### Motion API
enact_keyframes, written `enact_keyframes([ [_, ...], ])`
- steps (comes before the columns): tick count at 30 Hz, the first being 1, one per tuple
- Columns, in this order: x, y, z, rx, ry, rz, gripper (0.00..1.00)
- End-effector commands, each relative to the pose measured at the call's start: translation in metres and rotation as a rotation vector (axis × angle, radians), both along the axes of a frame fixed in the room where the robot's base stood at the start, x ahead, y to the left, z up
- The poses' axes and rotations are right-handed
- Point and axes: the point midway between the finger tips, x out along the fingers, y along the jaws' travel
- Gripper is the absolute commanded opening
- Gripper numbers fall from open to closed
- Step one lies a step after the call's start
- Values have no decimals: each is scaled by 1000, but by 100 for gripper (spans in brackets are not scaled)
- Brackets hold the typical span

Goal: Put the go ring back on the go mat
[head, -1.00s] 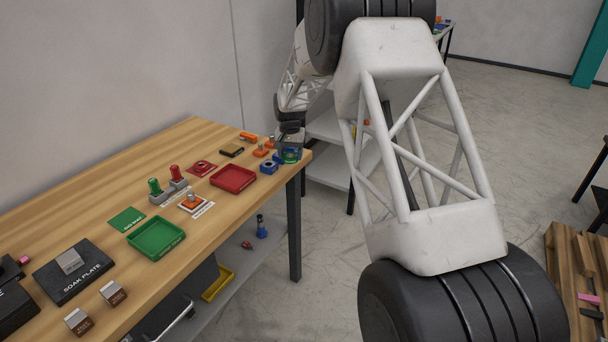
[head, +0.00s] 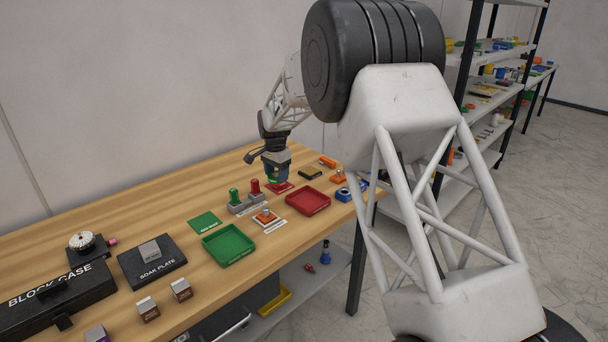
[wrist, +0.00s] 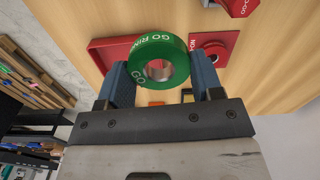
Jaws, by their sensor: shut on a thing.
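The go ring (wrist: 148,48) is a thick green ring with white lettering. My gripper (wrist: 160,68) is shut on it, with a blue finger on each side in the wrist view. In the head view my gripper (head: 276,168) holds the ring above the table near the red mat, and the ring shows only as a small green patch. The go mat (head: 205,222) is a flat green square with nothing on it. It lies left of my gripper, behind the green tray.
A green tray (head: 229,252) lies in front of the go mat. A grey stand (head: 248,206) with green and red handled pieces stands between mat and gripper. A red mat (head: 280,188) bears a red ring (wrist: 212,49). A red tray (head: 308,209) lies to the right.

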Motion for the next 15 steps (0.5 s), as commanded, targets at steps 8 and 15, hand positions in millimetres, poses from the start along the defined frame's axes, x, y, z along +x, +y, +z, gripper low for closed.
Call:
enact_keyframes([
  [8,-27,91,6,0,0,-79,30],
  [15,-60,162,-5,0,0,-166,30],
])
